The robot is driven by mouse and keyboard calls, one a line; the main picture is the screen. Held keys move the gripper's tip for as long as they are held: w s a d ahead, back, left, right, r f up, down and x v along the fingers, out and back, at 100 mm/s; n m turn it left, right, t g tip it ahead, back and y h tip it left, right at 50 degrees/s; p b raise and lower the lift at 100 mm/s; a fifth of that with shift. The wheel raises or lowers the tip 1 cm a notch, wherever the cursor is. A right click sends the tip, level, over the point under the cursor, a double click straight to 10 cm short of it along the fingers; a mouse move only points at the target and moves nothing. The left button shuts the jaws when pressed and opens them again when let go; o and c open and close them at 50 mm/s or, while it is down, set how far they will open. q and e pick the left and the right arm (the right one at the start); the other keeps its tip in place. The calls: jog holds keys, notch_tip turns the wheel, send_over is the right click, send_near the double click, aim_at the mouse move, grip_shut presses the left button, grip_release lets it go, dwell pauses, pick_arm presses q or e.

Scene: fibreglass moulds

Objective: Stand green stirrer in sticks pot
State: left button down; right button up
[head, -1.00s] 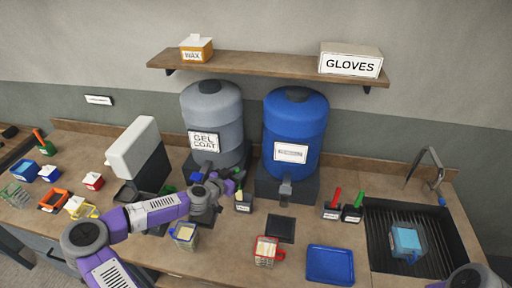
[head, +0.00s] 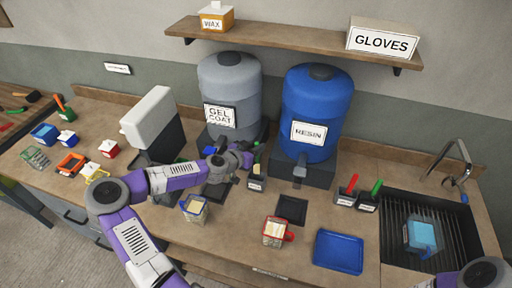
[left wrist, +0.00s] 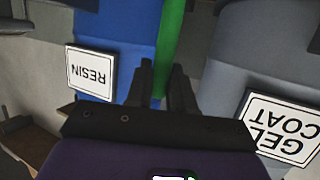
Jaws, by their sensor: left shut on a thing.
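In the left wrist view my left gripper (left wrist: 166,90) is shut on the green stirrer (left wrist: 169,38), a green rod running up out of the picture. My right gripper is out of view.
The grey gel coat drum (head: 228,85) and blue resin drum (head: 318,85) stand close behind.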

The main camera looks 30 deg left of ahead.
pick_arm(q)
jog(key=shift+f+b, duration=3.9)
jog(key=shift+f, duration=0.4)
jog(key=c, duration=0.9)
grip_release()
jog(key=v, duration=0.7)
jog(key=shift+s, duration=0.25)
jog(key=shift+r, duration=0.15)
